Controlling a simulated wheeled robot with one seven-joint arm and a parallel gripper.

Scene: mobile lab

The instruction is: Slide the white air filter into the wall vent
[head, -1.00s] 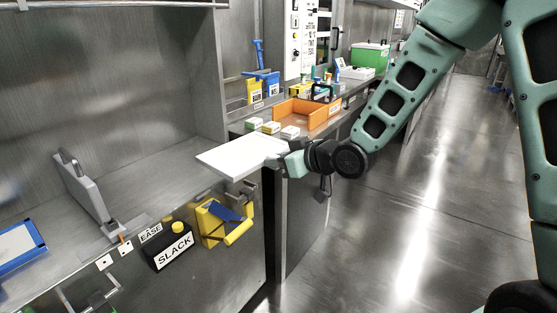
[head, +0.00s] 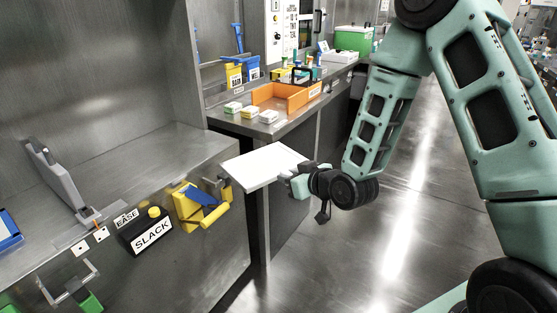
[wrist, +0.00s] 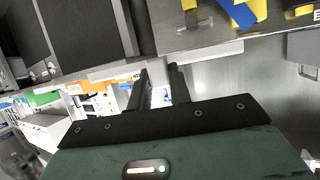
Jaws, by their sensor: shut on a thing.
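The white air filter (head: 262,166) is a flat, thin white panel. It is held out roughly level in the head view, in front of the gap between two steel benches. My gripper (head: 302,180) is shut on its right-hand edge. In the wrist view, a thin white band that looks like the filter's edge (wrist: 215,51) crosses beyond the fingers of my gripper (wrist: 160,88). I cannot pick out the wall vent in either view.
The left bench front carries a yellow bracket (head: 188,208) and a black SLACK box (head: 147,232), close left of the filter. Behind stand an orange tray (head: 284,98) and small boxes on a counter (head: 290,125). Open floor (head: 385,230) lies to the right.

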